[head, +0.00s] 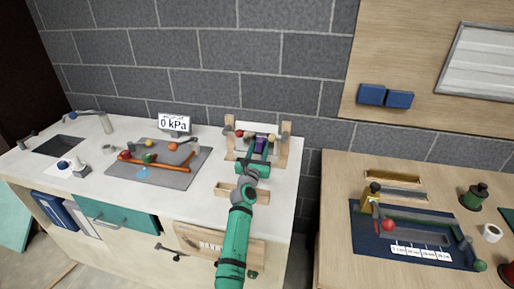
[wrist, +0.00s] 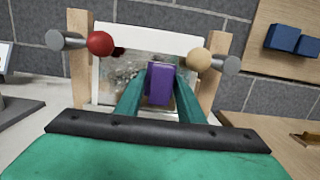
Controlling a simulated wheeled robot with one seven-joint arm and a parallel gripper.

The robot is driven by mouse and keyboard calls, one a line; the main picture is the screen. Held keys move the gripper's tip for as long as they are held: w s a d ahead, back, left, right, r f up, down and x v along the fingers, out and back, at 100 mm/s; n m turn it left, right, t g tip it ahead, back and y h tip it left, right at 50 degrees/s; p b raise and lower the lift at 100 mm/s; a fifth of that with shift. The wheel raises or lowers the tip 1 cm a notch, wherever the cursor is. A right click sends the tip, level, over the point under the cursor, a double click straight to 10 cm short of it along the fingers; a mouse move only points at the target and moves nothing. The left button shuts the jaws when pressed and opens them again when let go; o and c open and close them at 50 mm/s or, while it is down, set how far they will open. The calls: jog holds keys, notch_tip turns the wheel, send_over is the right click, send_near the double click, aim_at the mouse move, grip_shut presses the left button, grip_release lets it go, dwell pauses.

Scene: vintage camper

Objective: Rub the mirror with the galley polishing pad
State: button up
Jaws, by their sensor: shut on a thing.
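The mirror (wrist: 120,68) has a white frame and hangs between two wooden posts, with a red knob and a pale knob at its sides. Grey and brown smudges show on its face. In the head view the mirror (head: 248,130) stands at the back of the white counter. My gripper (wrist: 160,92) is shut on the purple polishing pad (wrist: 160,84), which is in front of the mirror's lower middle. The pad also shows small in the head view (head: 260,142). I cannot tell whether the pad touches the glass. The pad hides part of the mirror.
A sign reading "0 kPa" (head: 174,124) stands left of the mirror. A grey mat (head: 150,172) with several tools and balls lies left of my arm. A low wooden block (head: 229,190) is in front of the stand. A wooden table (head: 335,215) stands to the right, across a gap.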

jog(key=shift+s+d, duration=0.2)
jog(key=shift+d, duration=0.55)
jog(key=shift+s+d, duration=0.2)
jog(key=shift+d, duration=0.5)
jog(key=shift+w+a, duration=0.55)
jog(key=shift+a, duration=1.2)
jog(key=shift+w+a, duration=0.5)
jog(key=shift+a, duration=1.25)
jog(key=shift+w+a, duration=0.55)
jog(key=shift+a, duration=1.2)
jog(key=shift+s+a, duration=0.1)
jog(key=shift+s+a, duration=0.3)
jog(key=shift+s, duration=0.3)
jog(key=shift+d+r+v, duration=0.1)
jog(key=shift+r+v, duration=0.05)
jog(key=shift+v, duration=0.95)
jog(key=shift+d+r+v, duration=0.1)
jog(key=shift+v, duration=0.95)
jog(key=shift+s, duration=0.1)
jog(key=shift+v, duration=1.55)
